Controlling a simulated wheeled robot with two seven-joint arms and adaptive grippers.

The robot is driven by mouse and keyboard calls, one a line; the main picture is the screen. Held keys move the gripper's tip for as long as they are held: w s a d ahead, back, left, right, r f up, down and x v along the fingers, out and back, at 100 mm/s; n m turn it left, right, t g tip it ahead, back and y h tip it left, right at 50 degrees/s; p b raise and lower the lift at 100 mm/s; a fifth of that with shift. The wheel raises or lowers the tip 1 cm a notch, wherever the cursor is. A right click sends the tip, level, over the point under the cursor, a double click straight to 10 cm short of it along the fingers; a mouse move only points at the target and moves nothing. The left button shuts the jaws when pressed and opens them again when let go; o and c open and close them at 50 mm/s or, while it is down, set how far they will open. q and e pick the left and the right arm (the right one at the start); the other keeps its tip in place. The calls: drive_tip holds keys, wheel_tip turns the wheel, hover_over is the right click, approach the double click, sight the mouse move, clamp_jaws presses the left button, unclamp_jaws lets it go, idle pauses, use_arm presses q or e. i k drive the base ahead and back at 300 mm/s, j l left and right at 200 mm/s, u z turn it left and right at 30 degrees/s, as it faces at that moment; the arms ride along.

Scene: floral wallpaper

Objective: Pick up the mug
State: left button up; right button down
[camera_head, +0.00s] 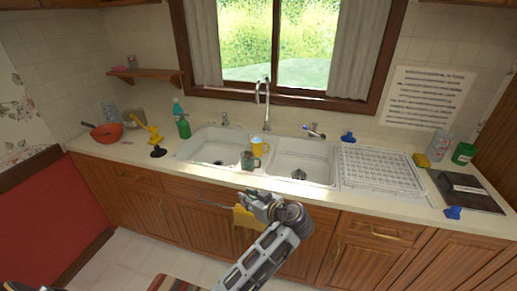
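A grey-green mug (249,160) stands at the middle of the double sink, near the divider between the two basins. A yellow cup-like item (258,146) stands just behind it and to the right.
A steel faucet (266,100) rises behind the sink. A yellow cloth (245,217) is beside my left gripper, by the cabinet front. A green bottle (181,120), yellow plunger-like item (154,140) and red bowl (106,133) stand left; a white drying rack (380,172) lies right.

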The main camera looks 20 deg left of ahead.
sight(260, 148)
drive_tip(key=i, duration=1.45)
